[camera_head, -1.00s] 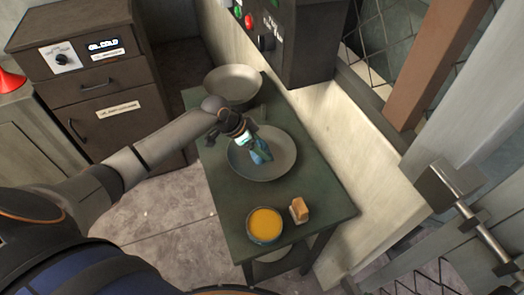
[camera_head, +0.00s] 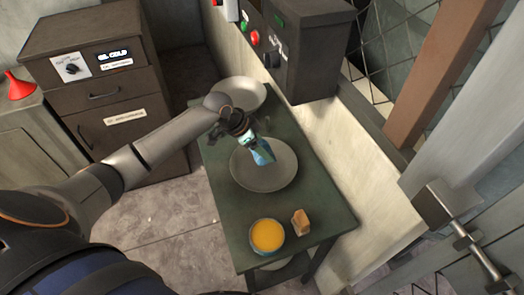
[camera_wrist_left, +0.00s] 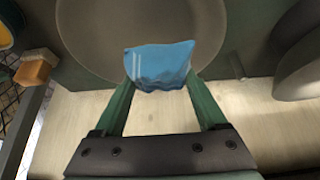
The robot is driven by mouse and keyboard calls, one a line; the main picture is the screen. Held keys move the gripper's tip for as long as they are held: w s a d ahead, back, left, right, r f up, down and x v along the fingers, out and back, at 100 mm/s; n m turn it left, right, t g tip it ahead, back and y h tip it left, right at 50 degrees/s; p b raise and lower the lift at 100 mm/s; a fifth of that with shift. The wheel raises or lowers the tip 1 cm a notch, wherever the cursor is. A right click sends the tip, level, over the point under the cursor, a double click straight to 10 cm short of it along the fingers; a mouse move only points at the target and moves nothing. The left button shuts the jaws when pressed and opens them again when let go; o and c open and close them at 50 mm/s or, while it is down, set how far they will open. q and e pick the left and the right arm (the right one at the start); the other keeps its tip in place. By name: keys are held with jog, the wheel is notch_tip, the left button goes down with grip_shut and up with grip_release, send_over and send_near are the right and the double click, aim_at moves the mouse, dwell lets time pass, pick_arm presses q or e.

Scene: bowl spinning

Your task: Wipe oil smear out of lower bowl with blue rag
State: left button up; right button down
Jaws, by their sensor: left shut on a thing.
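My left gripper (camera_head: 252,142) is shut on the blue rag (camera_head: 263,154) above the near, lower bowl (camera_head: 254,181), a wide shallow grey dish on the green table. In the left wrist view the rag (camera_wrist_left: 160,66) is pinched between the green fingertips, in front of the bowl's edge (camera_wrist_left: 90,40). I cannot tell whether the rag touches the bowl's inside. No oil smear can be made out in the bowl. A second grey bowl (camera_head: 245,94) sits at the far end of the table, partly hidden by my left wrist. My right gripper is not in view.
A small bowl of yellow-orange liquid (camera_head: 267,236) and a tan block (camera_head: 301,221) stand at the table's near end. A pale wall (camera_head: 340,150) and a dark control box (camera_head: 305,50) border the table's right side. A dark cabinet (camera_head: 100,95) stands at left.

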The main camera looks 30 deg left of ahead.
pick_arm(q)
jog(key=shift+r, duration=0.25)
jog(key=shift+r, duration=1.5)
